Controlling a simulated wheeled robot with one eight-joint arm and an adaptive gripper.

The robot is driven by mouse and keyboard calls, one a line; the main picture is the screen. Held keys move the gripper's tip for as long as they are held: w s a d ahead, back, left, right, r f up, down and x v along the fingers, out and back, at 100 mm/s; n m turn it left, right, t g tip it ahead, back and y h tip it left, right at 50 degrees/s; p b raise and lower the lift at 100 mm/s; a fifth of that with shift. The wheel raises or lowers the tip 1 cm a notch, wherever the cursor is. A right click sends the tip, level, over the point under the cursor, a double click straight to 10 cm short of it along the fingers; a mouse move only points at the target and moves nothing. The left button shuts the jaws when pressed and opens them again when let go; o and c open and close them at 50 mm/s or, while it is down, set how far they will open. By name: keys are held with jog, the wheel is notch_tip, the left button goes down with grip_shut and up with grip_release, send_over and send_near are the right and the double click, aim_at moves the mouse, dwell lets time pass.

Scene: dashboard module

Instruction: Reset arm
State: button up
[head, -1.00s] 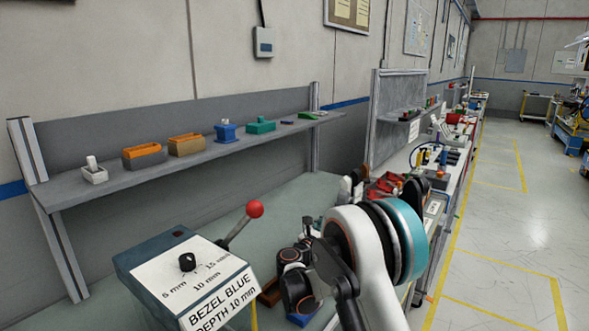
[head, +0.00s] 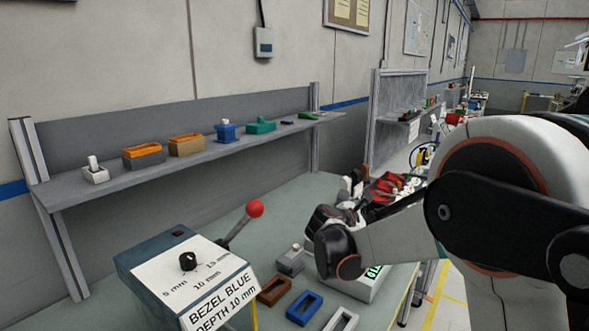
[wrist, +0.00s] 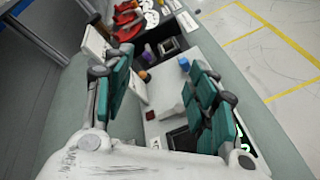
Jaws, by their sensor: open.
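My gripper (wrist: 165,78) is open in the wrist view, its two teal-padded fingers well apart and nothing held between them. It hangs above the bench, over a white device (wrist: 192,110) with a dark panel. In the head view my arm crosses from the right edge to the middle, and my wrist covers part of the white device with a green display (head: 355,288). The fingers cannot be made out in the head view.
A control box (head: 190,270) reading "BEZEL BLUE DEPTH 10 mm" has a red-knobbed lever (head: 254,209). Brown (head: 274,290), blue (head: 304,308) and white (head: 342,321) frames and a grey block (head: 291,261) lie nearby. The shelf (head: 130,183) holds several coloured parts.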

jog(key=s+d+r+m+g+y, duration=0.2)
jog(key=s+m, duration=0.3)
jog(key=s, duration=0.6)
jog(key=s+d+r+m+g+y, duration=0.15)
jog(key=s+m, duration=0.35)
jog(key=s, duration=0.6)
jog(key=s+a+f+m+y, duration=0.2)
jog(key=s+m, duration=0.3)
jog(key=s, duration=0.4)
jog(key=s+a+f+m+y, duration=0.2)
jog(key=s+f+m+y, duration=0.1)
jog(key=s, duration=0.7)
jog(key=shift+m, duration=0.9)
